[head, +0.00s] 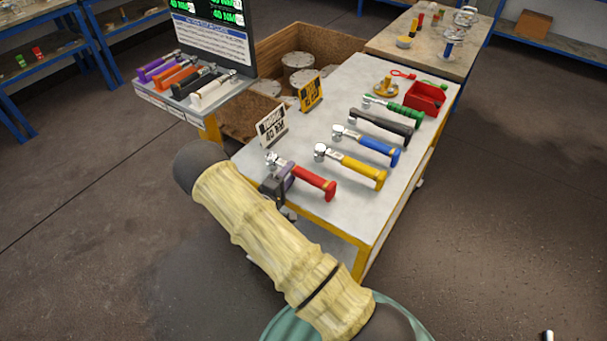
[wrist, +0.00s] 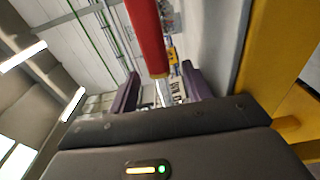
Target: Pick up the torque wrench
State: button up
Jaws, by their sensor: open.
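A torque wrench with a red handle (head: 313,179) lies at the near end of the white table (head: 300,218), its metal head to the left. My gripper (head: 279,181) is at the table's near left edge, beside this wrench's head end and partly covering it. In the wrist view the jaws (wrist: 160,85) are apart, and the red handle (wrist: 149,35) shows in line with the gap between them. I cannot tell whether either finger touches it. Further back lie torque wrenches with yellow (head: 361,170), blue (head: 371,146), black (head: 382,126) and green (head: 402,112) handles.
Two small signs (head: 271,129) (head: 311,94) stand along the table's left side. A red bin (head: 426,98) stands at its far end. A stand (head: 215,88) on the left holds several more wrenches under a screen (head: 210,35). A wooden crate (head: 335,47) stands behind.

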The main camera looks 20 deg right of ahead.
dwell(0.4)
grip_shut()
jog(key=shift+r, duration=0.15)
notch_tip(320, 180, up, 10)
dwell(0.7)
dwell(0.5)
